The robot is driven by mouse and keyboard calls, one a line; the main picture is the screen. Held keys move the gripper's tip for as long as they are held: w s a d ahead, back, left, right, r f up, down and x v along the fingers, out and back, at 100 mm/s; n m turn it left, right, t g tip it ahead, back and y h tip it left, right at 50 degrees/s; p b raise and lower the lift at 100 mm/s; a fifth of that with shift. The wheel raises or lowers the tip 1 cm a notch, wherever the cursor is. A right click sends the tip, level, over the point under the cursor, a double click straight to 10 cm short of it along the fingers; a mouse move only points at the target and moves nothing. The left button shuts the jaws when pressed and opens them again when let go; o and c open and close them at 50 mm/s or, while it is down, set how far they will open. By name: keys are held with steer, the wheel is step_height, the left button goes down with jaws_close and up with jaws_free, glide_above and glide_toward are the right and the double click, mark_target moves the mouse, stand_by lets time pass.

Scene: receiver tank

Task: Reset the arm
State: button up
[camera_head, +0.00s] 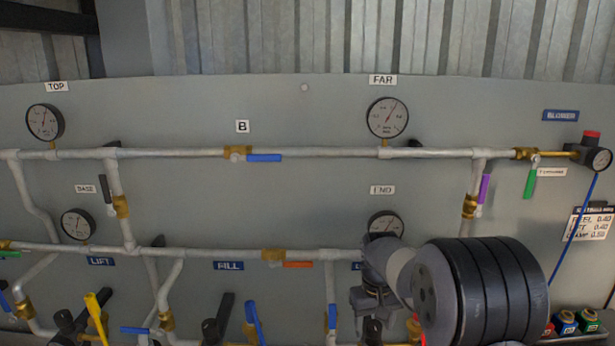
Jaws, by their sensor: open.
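My arm (485,290) reaches in from the lower right, with a large dark ribbed joint close to the camera. Its grey end part, with my gripper (372,302), is left of that joint, in front of the panel's lower right part. My gripper is open, and I see nothing held in it. Its fingers are small and hard to make out. The arm's end overlaps the gauge marked END (386,223) in the picture and hides its lower part. I cannot tell whether it touches anything.
A grey panel (320,115) carries pipes, gauges and valves. Levers include blue (264,158), orange (298,265), purple (484,188), green (530,183) and yellow (96,315). A blower regulator (590,150) and coloured buttons (566,321) are at right. Bare panel lies between the pipe rows.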

steer(key=n+b, duration=0.1)
steer(key=n, duration=0.4)
steer(key=shift+f+n+b, duration=0.1)
steer(key=shift+n+b, duration=0.2)
steer(key=n+b, duration=0.2)
steer(key=n, duration=0.3)
stand_by(0.5)
